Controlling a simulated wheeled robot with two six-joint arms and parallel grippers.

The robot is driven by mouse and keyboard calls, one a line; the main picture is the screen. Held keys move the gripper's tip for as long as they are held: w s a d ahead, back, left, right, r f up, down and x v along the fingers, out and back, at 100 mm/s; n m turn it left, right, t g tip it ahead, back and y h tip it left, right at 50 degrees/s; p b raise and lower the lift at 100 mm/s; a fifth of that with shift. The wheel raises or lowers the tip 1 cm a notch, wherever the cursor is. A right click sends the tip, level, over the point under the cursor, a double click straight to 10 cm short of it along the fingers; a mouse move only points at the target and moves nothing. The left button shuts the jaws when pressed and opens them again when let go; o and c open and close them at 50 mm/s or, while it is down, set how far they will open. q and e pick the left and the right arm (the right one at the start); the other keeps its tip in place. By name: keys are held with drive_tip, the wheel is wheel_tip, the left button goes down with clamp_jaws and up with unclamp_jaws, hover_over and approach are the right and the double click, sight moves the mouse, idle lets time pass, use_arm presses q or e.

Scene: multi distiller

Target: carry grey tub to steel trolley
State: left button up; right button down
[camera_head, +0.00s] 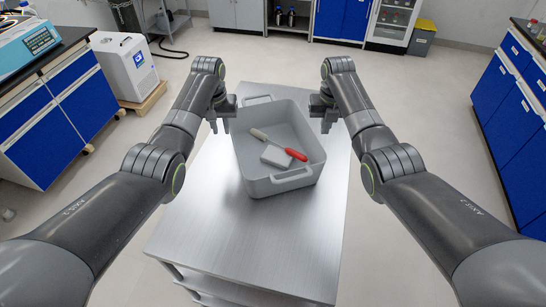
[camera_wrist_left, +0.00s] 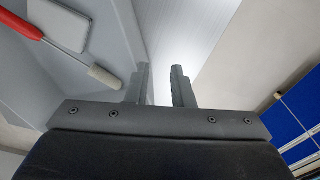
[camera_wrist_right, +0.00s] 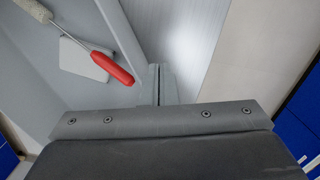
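The grey tub (camera_head: 253,155) stands upright on a brushed steel top (camera_head: 240,235) with shelves below, which looks like the steel trolley. My right gripper (camera_head: 326,125) is at the right rim. Its fingers are together in the right wrist view (camera_wrist_right: 159,85), with nothing seen between them. Contact with the rim is unclear.
A blue-fronted bench (camera_head: 60,125) and a white machine (camera_head: 127,68) stand at the left. Blue cabinets (camera_head: 510,105) line the right side. A grey bin with a yellow lid (camera_head: 422,38) is at the back. Open floor lies behind the trolley and on both sides.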

drive_tip(key=c, duration=1.7)
unclamp_jaws()
drive_tip(key=shift+c, duration=0.2)
use_arm(q)
drive_tip(key=shift+a, duration=0.1)
drive_tip(key=shift+r, duration=0.1)
use_arm(e)
drive_tip(key=shift+d, duration=0.1)
use_arm(q)
wheel_tip(320, 180, up, 12)
drive_tip(key=shift+s, duration=0.4)
use_arm(e)
wheel_tip(320, 180, up, 12)
drive_tip(key=shift+s, duration=0.4)
use_arm(q)
drive_tip(key=shift+f, duration=0.2)
use_arm(e)
drive_tip(key=shift+f, duration=0.15)
